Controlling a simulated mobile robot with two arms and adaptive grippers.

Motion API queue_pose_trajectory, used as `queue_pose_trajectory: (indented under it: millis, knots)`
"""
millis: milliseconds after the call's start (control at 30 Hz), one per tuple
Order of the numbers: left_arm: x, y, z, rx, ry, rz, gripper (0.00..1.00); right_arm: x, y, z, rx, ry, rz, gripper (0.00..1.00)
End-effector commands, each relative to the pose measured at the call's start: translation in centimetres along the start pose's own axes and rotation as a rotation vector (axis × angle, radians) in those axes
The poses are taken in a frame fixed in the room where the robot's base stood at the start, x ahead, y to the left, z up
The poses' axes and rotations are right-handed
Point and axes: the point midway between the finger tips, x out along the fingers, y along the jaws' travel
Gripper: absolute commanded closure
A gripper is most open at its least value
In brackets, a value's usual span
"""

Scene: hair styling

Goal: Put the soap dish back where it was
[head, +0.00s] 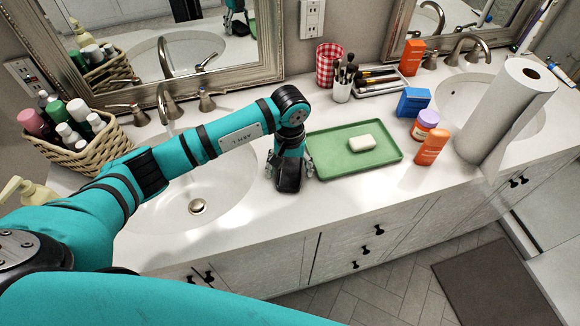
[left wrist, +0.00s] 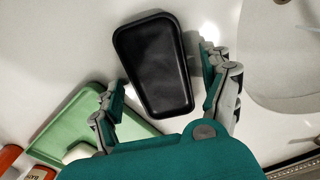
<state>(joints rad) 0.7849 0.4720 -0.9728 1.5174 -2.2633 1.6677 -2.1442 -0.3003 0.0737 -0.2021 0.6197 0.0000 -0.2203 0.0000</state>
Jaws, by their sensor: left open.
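The black soap dish (left wrist: 153,62) is a shallow rounded tray on the white counter, seen in the left wrist view between the fingers of my left gripper (left wrist: 163,78). The dish looks empty. The gripper is open, with one finger on each side of the dish; I cannot tell whether either touches it. In the head view my left gripper (head: 289,172) points down at the counter, just left of the green tray (head: 325,162), and largely hides the dish. A white soap bar (head: 362,143) lies on the tray. My right gripper is not in view.
Left and right sinks (head: 225,190) (head: 475,92) flank the tray. A wicker basket (head: 95,155) of bottles stands at left. Brushes (head: 346,72) are behind the tray.

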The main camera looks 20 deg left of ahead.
Motion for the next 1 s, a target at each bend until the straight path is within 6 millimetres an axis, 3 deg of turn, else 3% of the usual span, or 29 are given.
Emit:
queue_pose_trajectory:
  millis: [200,267,700,1000]
  knots:
    - [-0.5,0.0,0.1,0.0,-0.002,0.001,0.19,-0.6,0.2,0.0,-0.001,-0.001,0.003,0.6]
    - [-0.8,0.0,-0.1,0.001,0.003,0.001,0.19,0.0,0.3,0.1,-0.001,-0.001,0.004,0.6]
    - [-9.6,0.0,-0.1,0.001,0.005,0.0,0.19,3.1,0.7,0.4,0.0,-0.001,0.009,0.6]
    - [-12.2,0.0,0.0,0.0,0.0,0.0,0.19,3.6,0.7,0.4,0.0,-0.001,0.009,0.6]
